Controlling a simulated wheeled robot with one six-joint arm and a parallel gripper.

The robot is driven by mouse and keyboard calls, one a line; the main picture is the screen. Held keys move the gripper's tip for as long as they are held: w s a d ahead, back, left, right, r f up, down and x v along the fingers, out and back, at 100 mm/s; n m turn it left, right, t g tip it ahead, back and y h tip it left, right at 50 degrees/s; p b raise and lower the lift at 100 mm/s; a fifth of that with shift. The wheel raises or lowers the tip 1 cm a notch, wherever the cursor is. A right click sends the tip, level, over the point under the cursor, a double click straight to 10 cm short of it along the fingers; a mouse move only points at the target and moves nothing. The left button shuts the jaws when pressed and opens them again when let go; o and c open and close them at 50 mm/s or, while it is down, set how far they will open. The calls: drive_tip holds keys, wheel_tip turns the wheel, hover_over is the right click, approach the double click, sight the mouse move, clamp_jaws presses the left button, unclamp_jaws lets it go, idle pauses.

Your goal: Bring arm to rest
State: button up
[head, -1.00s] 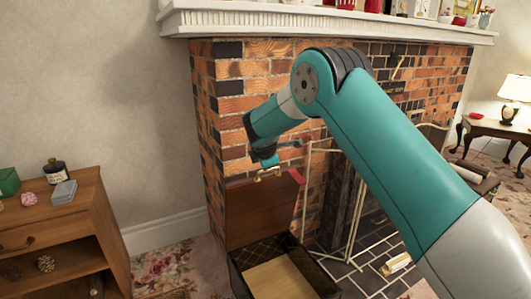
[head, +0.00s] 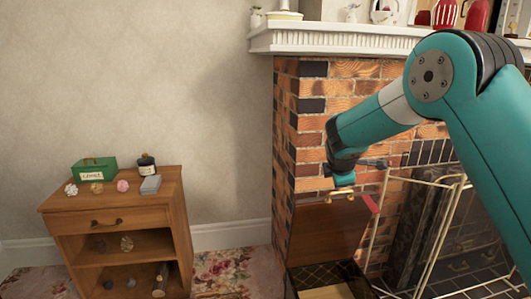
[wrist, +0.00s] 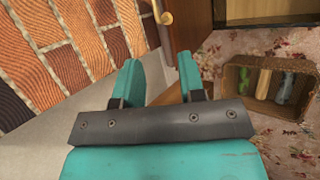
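My arm is bent, with a teal upper link running in from the right of the head view. My gripper (head: 345,175) hangs in front of the brick fireplace column, just above the raised wooden lid (head: 328,228) of a chest. In the wrist view my gripper (wrist: 158,62) shows two teal fingers spread apart with nothing visible between them. A brass fitting (wrist: 163,15) shows beyond the fingers, beside a wooden panel (wrist: 188,22). I cannot tell in the head view whether the gripper touches the brass fitting (head: 341,192).
A small wooden cabinet (head: 118,225) stands left, with a green box (head: 95,170) and several small items on top. The mantel (head: 335,38) is above. A wire fire screen (head: 425,200) stands right. A wicker basket (wrist: 268,88) sits on the floral carpet.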

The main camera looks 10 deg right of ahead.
drive_tip(key=s+a+r+m+g+y, duration=0.25)
drive_tip(key=s+a+r, duration=0.2)
drive_tip(key=s, duration=0.55)
drive_tip(key=s+a+r+m+g+y, duration=0.1)
drive_tip(key=s+a+r+m+y, duration=0.3)
drive_tip(key=s, duration=0.5)
drive_tip(key=s+a+m+g+y, duration=0.1)
drive_tip(key=s+a+g, duration=0.15)
drive_tip(key=s, duration=0.95)
drive_tip(key=s+a+m+g+y, duration=0.1)
drive_tip(key=s+a+m, duration=0.15)
drive_tip(key=s, duration=0.95)
wheel_tip(320, 180, up, 18)
drive_tip(key=p, duration=1.8)
drive_tip(key=shift+s+a+r, duration=0.25)
drive_tip(key=shift+s+a, duration=0.05)
drive_tip(key=shift+a, duration=0.15)
drive_tip(key=shift+h, duration=0.25)
